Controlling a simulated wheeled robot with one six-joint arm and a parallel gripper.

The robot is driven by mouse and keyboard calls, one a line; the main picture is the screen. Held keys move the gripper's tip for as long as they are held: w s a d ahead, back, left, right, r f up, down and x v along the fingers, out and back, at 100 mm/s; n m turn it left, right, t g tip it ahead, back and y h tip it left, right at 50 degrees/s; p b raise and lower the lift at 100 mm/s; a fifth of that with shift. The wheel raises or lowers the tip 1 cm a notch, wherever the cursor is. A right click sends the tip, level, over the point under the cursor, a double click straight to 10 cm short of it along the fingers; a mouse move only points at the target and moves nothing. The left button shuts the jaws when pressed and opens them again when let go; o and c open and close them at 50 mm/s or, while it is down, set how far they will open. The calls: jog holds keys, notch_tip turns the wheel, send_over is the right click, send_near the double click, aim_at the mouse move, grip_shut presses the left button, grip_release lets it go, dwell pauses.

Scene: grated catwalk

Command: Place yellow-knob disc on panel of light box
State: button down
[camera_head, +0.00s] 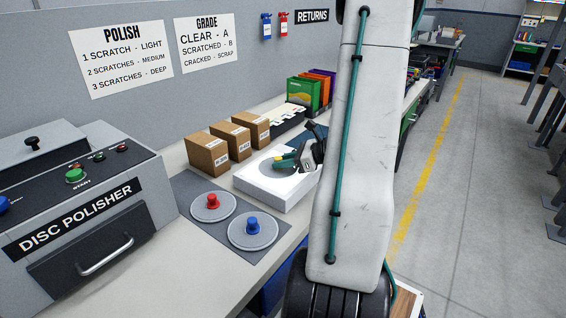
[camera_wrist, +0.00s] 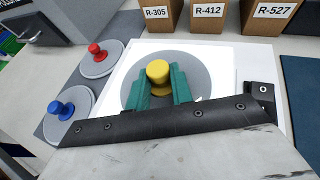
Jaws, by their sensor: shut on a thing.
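The yellow-knob disc (camera_wrist: 200,66) is a round grey plate with a yellow knob in its middle. It is over the bright white panel of the light box (camera_head: 250,182), and I cannot tell whether it touches the panel. The light box also shows in the wrist view (camera_wrist: 222,48). My gripper (camera_wrist: 158,82) has teal fingers, one on each side of the yellow knob, shut on it.
A red-knob disc (camera_head: 212,206) and a blue-knob disc (camera_head: 252,230) lie on a dark mat (camera_head: 190,185) left of the light box. Several cardboard boxes (camera_head: 206,154) stand behind it. The disc polisher (camera_head: 90,215) is at left.

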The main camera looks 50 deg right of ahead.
jog(key=shift+f, duration=0.25)
jog(key=c, duration=1.2)
grip_release()
jog(key=shift+c, duration=0.2)
jog(key=shift+r, duration=0.1)
